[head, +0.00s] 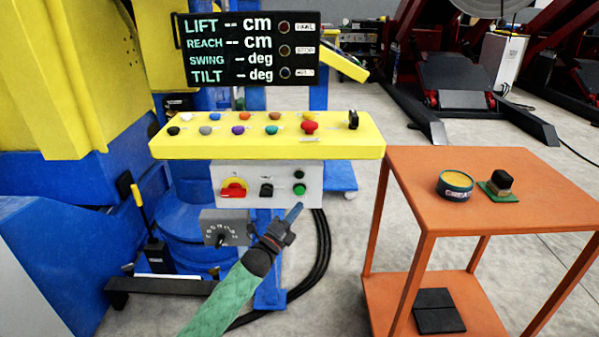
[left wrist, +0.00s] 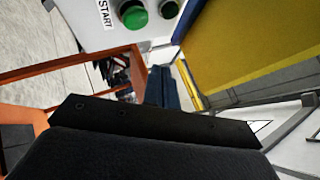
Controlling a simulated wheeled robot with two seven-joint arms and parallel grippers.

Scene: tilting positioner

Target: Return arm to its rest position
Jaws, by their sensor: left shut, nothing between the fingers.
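My left gripper (head: 294,214) is shut and empty. In the head view it is in front of the lower edge of the grey switch box (head: 247,172), just below two green buttons (head: 299,182). In the left wrist view my closed fingers (left wrist: 162,88) point away from the camera, and the green buttons (left wrist: 133,14) show at the top, beside a label reading START. The fingertips look apart from the buttons. My left arm, in a green sleeve, comes up from the bottom of the head view. My right gripper is not in view.
A yellow panel (head: 200,148) with coloured buttons sits above the box, under a black display (head: 250,80) showing dashes. A grey dial box (head: 226,228) is left of my gripper. An orange table (head: 530,163) with a round tin (head: 455,185) and a stamp (head: 499,186) stands right.

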